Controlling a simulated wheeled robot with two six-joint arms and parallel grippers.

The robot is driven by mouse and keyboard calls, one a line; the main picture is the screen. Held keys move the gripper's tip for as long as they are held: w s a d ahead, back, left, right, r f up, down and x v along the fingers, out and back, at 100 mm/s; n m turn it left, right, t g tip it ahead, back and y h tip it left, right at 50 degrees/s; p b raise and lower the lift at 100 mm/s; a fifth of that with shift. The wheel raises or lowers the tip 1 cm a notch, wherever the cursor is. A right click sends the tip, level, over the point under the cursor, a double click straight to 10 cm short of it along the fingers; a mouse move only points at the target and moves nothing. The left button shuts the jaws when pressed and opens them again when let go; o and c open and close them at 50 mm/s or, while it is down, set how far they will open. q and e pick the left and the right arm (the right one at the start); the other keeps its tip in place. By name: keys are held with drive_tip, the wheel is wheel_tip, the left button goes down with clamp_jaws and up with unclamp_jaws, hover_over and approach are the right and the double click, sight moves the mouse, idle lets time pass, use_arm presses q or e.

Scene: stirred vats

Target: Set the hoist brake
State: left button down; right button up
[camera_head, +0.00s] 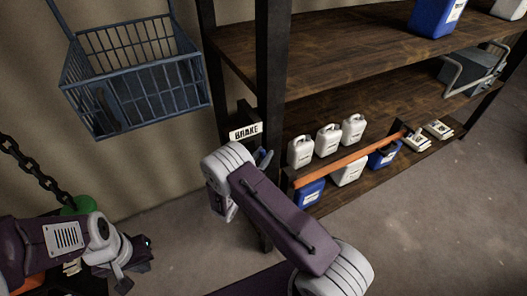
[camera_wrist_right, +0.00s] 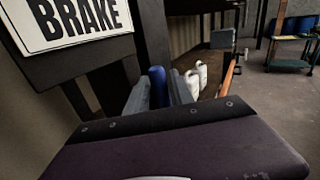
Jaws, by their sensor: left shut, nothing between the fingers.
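The white BRAKE sign (camera_head: 245,131) is fixed by the dark shelf post, and it fills the upper left of the right wrist view (camera_wrist_right: 72,20). Just below it in the head view is a small blue handle (camera_head: 262,157), partly hidden by my right arm. In the right wrist view the blue handle (camera_wrist_right: 157,88) stands between the two grey fingers of my right gripper (camera_wrist_right: 160,92), with little or no gap visible. Whether the fingers grip it I cannot tell. My left gripper (camera_head: 140,252) is shut and empty at the lower left, far from the handle.
A blue-grey wire basket (camera_head: 140,45) is at the upper left. A dark chain (camera_head: 35,170) hangs at the left, above a green round thing (camera_head: 78,205). The shelf (camera_head: 330,60) holds white and blue canisters behind an orange bar (camera_head: 350,160). Floor at the right is clear.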

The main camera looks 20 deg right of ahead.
drive_tip(key=shift+c, duration=0.3)
clamp_jaws()
drive_tip(key=shift+r+m+y+p, duration=0.2)
drive_tip(key=shift+m+y+p, duration=0.1)
drive_tip(key=shift+p, duration=0.05)
drive_tip(key=shift+d+f+g, duration=0.1)
drive_tip(key=shift+g, duration=0.2)
drive_tip(key=shift+f, duration=0.1)
drive_tip(key=shift+o, duration=0.3)
unclamp_jaws()
